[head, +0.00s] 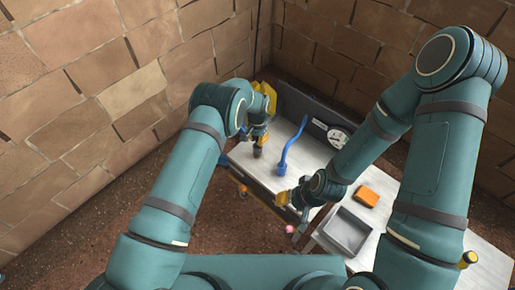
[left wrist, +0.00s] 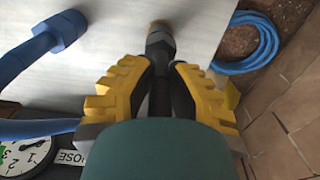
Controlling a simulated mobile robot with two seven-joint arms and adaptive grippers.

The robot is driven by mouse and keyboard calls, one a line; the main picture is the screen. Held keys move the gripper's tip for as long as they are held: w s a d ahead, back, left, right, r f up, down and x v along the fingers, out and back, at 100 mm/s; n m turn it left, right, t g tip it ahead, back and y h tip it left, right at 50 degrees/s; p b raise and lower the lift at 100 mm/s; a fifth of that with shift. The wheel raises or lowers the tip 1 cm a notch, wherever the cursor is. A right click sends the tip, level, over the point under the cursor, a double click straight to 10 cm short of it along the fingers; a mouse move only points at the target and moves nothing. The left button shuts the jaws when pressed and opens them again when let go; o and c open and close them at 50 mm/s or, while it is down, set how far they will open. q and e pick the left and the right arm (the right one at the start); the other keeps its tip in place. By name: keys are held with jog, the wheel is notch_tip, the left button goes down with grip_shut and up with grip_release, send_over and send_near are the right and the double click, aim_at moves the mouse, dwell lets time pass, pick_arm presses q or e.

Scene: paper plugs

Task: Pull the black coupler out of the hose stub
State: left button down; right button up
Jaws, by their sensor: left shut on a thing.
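My left gripper (head: 262,132) has its yellow fingers shut on the black coupler (left wrist: 158,52), over the pale bench top. In the left wrist view the fingers (left wrist: 160,85) close on it from both sides, and a brownish end shows at its far tip. In the head view its dark lower end (head: 257,152) shows below the fingers. A blue hose (head: 291,145) with a thick blue end fitting (left wrist: 66,28) stands apart from it. I cannot tell which part is the hose stub or whether the coupler is still seated. My right gripper (head: 283,198) is near the bench's front edge; its opening is unclear.
A round dial gauge (left wrist: 25,155) sits by the bench's back panel (head: 310,115). A grey tray (head: 346,232) and an orange block (head: 367,196) lie to the right. A coiled blue hose (left wrist: 247,42) lies on the floor. Brick walls (head: 110,85) stand close behind.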

pick_arm(q)
jog(key=shift+r, duration=0.75)
dwell(1.2)
jog(key=shift+r+p, duration=0.3)
jog(key=shift+r, duration=0.1)
jog(key=shift+r, duration=0.65)
jog(key=shift+r+p, duration=0.3)
jog(key=shift+r, duration=0.05)
jog(key=shift+r, duration=0.3)
jog(key=shift+r+p, duration=0.5)
jog(key=shift+r, duration=0.85)
